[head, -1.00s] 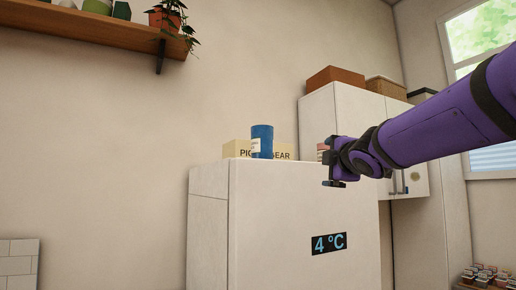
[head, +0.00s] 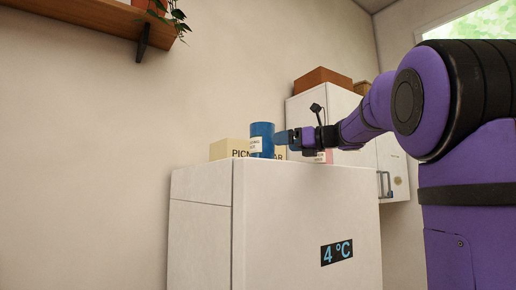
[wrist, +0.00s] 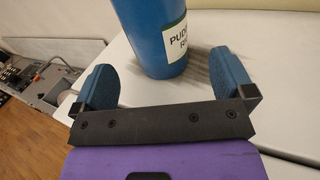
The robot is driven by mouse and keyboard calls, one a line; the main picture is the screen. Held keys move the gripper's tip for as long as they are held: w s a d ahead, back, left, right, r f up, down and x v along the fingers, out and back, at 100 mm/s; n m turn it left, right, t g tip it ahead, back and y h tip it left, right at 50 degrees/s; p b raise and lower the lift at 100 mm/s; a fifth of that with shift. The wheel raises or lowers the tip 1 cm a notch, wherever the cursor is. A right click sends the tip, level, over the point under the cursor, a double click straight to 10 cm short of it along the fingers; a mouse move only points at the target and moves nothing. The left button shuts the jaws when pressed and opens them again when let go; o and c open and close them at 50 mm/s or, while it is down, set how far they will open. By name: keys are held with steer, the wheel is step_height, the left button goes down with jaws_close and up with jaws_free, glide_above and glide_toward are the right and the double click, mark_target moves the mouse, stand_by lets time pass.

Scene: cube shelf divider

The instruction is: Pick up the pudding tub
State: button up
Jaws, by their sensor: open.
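The pudding tub (head: 262,131) is a blue cylinder with a pale label. It stands upright on top of the white fridge (head: 300,215), near its front edge. In the wrist view the tub (wrist: 150,30) fills the upper middle, and its label reads in part "PUDD". My gripper (head: 282,137) is at the tub's right side in the head view. In the wrist view my gripper (wrist: 165,75) is open, with its two blue fingers apart. The tub's base is just ahead of the fingertips, between their lines. I cannot tell whether either finger touches it.
A cream box (head: 228,149) lettered in part "PICN" stands behind the tub. A pinkish item (head: 322,156) is under my wrist on the fridge top. A white cabinet (head: 305,112) with a brown box (head: 325,80) on it stands behind. A wooden shelf (head: 90,18) is at upper left.

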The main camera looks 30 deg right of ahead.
mark_target(271, 143)
steer(key=shift+x, duration=4.2)
steer(key=shift+s+a, duration=0.15)
steer(key=shift+a, duration=0.05)
steer(key=c, duration=1)
steer(key=shift+c, duration=0.5)
steer(key=shift+r, duration=0.15)
